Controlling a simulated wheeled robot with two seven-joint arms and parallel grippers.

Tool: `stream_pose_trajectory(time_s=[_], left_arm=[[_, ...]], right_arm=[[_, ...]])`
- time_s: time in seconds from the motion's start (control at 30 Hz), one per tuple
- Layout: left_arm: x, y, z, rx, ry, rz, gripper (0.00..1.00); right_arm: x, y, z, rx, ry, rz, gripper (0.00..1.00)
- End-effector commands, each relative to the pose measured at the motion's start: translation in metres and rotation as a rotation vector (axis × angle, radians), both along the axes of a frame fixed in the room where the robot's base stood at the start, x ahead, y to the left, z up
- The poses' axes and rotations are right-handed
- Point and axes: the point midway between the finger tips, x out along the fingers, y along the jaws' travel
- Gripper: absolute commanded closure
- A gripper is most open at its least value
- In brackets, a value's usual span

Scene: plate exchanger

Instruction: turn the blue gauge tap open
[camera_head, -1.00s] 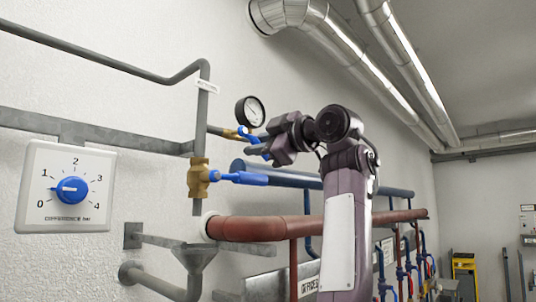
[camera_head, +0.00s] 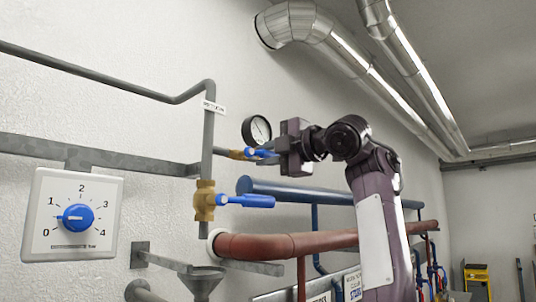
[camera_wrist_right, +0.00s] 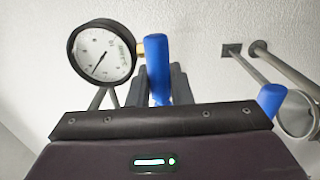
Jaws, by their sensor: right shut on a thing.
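The blue gauge tap handle (camera_head: 258,153) sits on a brass fitting (camera_head: 237,154) beside the round pressure gauge (camera_head: 257,131). It points right, roughly level, in the head view. My right gripper (camera_head: 273,158) is shut on this handle. In the right wrist view the blue handle (camera_wrist_right: 157,62) stands up between the two grey fingers (camera_wrist_right: 162,90), and the white-faced gauge (camera_wrist_right: 102,54) is just left of it. The handle's lower part is partly hidden by the fingers. My left gripper is not in view.
A second blue lever (camera_head: 246,201) on a brass valve (camera_head: 204,200) is just below the gripper; its end also shows in the wrist view (camera_wrist_right: 271,99). A grey pipe (camera_head: 208,130) stands at left. Blue (camera_head: 328,194) and red (camera_head: 290,245) pipes run below the arm.

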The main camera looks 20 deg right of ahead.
Motion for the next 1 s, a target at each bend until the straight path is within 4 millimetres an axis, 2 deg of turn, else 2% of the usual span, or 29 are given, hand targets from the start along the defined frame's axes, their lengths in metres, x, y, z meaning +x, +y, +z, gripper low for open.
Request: stream_pose_trajectory(time_s=[0.43, 0.47, 0.6, 0.87, 1.0], left_arm=[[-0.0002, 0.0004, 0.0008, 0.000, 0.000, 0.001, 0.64], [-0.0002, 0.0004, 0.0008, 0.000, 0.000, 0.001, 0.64], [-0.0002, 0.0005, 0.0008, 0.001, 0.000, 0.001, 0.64], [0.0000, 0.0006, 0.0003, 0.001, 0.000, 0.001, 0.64], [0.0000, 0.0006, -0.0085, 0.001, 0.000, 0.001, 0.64]], right_arm=[[-0.0009, 0.0002, 0.0023, -0.009, -0.009, 0.000, 1.00], [-0.0010, 0.0001, 0.0023, -0.009, -0.009, 0.000, 0.79], [-0.0007, 0.0002, 0.0019, -0.010, -0.007, 0.000, 0.60], [-0.0004, 0.0000, 0.0007, -0.009, -0.005, 0.000, 0.59], [-0.0093, -0.0039, -0.0015, -0.009, -0.008, 0.000, 0.59]])
